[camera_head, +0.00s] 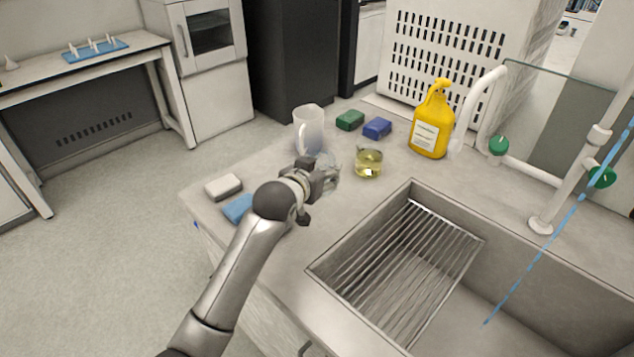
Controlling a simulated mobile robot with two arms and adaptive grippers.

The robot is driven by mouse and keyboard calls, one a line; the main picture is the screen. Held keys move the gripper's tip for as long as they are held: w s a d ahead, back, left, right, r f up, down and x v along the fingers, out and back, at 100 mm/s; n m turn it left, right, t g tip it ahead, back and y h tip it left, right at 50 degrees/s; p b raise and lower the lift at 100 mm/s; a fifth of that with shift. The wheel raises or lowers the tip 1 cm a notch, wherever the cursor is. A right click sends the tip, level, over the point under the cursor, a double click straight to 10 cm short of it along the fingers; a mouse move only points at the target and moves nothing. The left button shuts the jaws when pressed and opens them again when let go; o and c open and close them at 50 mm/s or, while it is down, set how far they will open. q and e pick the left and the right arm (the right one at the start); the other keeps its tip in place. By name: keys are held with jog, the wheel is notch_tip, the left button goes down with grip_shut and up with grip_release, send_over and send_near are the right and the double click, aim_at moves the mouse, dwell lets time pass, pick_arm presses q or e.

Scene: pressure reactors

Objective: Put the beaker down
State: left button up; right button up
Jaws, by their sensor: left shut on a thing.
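My left gripper (328,178) is over the counter and shut on what looks like a clear glass beaker (326,160). The glass is faint and partly hidden by the gripper, so I cannot tell whether its base touches the counter. A second small glass vessel with yellow liquid (369,163) stands upright just right of the gripper, apart from it. My right gripper is not in view.
A white jug (308,130) stands close behind the gripper. Green (350,120) and blue (377,128) sponges and a yellow bottle (432,122) are farther back. White (223,187) and blue (238,208) blocks lie left. The sink (400,275) opens at front right.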

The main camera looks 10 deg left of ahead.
pick_arm(q)
jog(key=shift+w+a+f, duration=0.2)
jog(key=shift+w+f, duration=0.2)
jog(key=shift+f, duration=0.1)
jog(key=shift+w+a+f, duration=0.15)
jog(key=shift+w+f, duration=0.2)
jog(key=shift+f, duration=1.7)
jog(key=shift+f, duration=0.1)
jog(key=o, duration=1.1)
jog(key=shift+c, duration=0.2)
jog(key=shift+s, duration=0.1)
jog(key=v, duration=1.1)
jog(key=shift+s+r, duration=0.25)
jog(key=shift+s, duration=0.05)
